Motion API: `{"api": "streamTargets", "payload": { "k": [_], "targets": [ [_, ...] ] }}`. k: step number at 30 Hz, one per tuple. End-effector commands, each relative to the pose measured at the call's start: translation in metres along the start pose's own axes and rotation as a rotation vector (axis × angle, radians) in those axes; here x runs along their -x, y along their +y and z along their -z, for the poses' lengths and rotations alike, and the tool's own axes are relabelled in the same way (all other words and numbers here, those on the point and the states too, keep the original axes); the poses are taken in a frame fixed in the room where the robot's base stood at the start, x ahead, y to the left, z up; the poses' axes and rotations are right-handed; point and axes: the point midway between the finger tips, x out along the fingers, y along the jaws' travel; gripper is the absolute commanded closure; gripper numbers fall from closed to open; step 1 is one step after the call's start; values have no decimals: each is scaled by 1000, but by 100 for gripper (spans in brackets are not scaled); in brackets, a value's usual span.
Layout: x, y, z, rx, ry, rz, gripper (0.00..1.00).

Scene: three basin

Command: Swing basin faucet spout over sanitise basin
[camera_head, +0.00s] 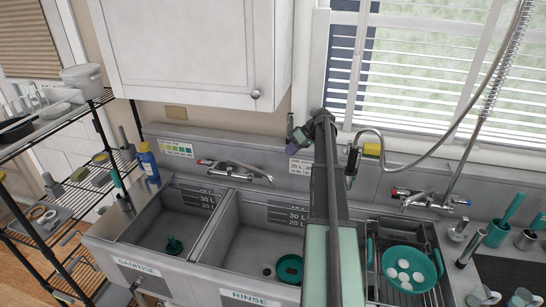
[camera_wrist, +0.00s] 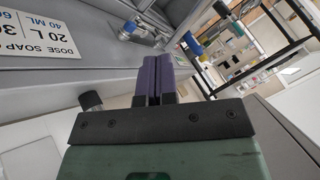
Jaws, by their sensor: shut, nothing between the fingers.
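The chrome basin faucet (camera_head: 228,168) is mounted on the back wall behind the left and middle basins. Its spout (camera_head: 258,173) points right, with its end near the back of the rinse basin (camera_head: 262,245). The sanitise basin (camera_head: 165,225), labelled on its front, is at the left and holds a dark green object. My gripper (camera_head: 291,149) is by the back wall, right of the spout end and apart from it. In the wrist view its purple fingers (camera_wrist: 155,75) are shut together and empty. The faucet (camera_wrist: 140,30) shows beyond them.
A third basin with a rack and a green colander (camera_head: 410,268) is at the right. A second faucet (camera_head: 425,198) with a spring hose is behind it. A blue bottle (camera_head: 149,163) stands at the left back corner. Wire shelving (camera_head: 100,125) is far left; a cabinet (camera_head: 195,50) hangs above.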

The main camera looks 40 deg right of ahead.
Motion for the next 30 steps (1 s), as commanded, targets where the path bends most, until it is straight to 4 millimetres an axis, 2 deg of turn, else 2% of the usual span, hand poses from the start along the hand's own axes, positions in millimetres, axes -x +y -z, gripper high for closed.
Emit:
{"api": "streamTargets", "payload": {
  "k": [15, 16, 18, 21, 30],
  "targets": [
    [-107, 3, -5, -1, -2, 0, 100],
    [-101, -10, -1, 0, -2, 0, 100],
    [-103, -22, 1, 0, -2, 0, 100],
    [-107, -32, 2, -1, -2, 0, 100],
    [-111, -38, 3, -2, -2, -1, 100]
  ]
}}
